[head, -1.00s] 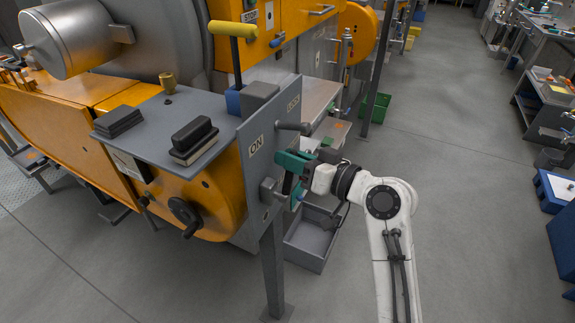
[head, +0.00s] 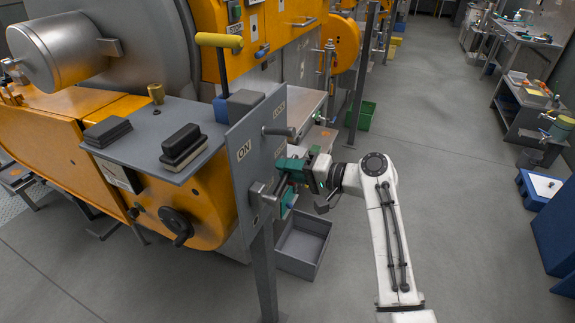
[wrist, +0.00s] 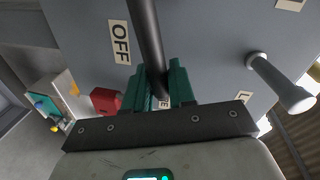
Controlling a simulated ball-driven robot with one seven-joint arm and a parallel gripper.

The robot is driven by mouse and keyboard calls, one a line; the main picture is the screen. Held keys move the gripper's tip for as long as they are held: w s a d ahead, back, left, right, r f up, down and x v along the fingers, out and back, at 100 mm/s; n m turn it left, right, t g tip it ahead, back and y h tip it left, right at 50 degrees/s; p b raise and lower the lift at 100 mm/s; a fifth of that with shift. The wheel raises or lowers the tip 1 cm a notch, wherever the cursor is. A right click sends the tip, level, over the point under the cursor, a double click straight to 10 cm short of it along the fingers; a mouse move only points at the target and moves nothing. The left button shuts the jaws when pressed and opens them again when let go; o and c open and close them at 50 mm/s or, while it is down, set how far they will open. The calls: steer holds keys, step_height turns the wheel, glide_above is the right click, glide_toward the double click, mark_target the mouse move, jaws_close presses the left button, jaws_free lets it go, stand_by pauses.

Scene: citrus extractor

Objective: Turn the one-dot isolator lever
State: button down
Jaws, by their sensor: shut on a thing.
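A grey upright isolator panel (head: 262,150) stands at the end of the orange machine, with an "ON" label showing. My gripper (head: 284,170) is in front of it, low on its right side. In the wrist view, the green fingers of my gripper (wrist: 158,78) are shut on a dark lever bar (wrist: 147,35), one finger on each side. An "OFF" label (wrist: 120,42) is just left of the bar. A second lever with a pale grip (wrist: 282,84) sticks out at the right, apart from my gripper. I cannot make out any dots, and the fingers partly cover a label.
The second lever's bar (head: 279,131) also shows above my gripper in the head view. A red block (wrist: 105,101) is left of the fingers. A grey bin (head: 303,246) stands on the floor below.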

steer(key=shift+w+d+f+m+g, duration=0.15)
steer(key=shift+f+m+g, duration=0.25)
steer(key=shift+f+m, duration=0.8)
steer(key=c, duration=1.1)
jaws_free()
steer(key=b+v, duration=0.1)
steer(key=v, duration=0.9)
steer(key=shift+d+b, duration=0.3)
steer(key=shift+d, duration=0.05)
